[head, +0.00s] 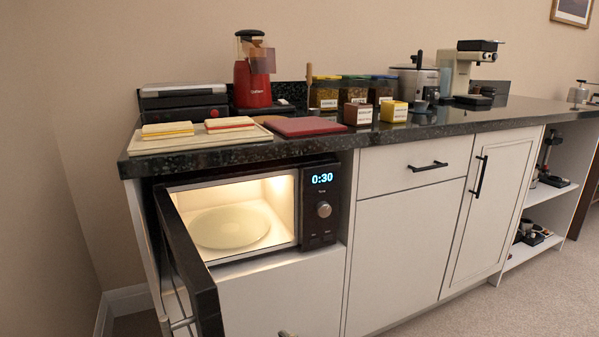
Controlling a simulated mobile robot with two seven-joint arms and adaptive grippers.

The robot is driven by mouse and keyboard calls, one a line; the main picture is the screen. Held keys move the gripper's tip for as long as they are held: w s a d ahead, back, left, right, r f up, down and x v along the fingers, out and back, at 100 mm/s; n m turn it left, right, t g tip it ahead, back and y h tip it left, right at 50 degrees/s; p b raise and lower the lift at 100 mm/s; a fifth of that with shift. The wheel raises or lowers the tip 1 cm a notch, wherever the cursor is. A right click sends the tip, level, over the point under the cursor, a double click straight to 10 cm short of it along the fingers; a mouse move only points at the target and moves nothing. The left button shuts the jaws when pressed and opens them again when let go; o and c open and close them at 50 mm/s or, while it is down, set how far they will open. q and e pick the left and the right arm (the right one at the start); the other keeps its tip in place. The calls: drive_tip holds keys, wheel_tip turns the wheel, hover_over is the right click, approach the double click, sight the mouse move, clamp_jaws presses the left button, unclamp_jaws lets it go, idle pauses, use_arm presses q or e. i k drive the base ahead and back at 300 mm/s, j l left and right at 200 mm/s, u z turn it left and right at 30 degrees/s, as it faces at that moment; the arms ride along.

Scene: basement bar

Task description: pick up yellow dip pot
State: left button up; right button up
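The yellow dip pot (394,111) is a small yellow cube with a white label on its front. It stands near the front of the dark stone counter (440,124). A dark red-brown pot (357,114) of similar shape, also labelled, stands just left of it with a small gap. Neither of my grippers can be made out in the head view.
A microwave (320,233) below the counter is lit, with its door (190,262) swung open toward the front. A red board (295,127), a tray of sandwiches (187,143) and a red juicer (252,85) stand left. Spice jars (325,94) stand behind the pots.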

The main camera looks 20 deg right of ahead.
sight(392, 111)
drive_tip(key=k+l+z, duration=0.1)
drive_tip(key=l+z, duration=0.6)
drive_tip(key=z, duration=0.15)
drive_tip(key=k+l, duration=0.05)
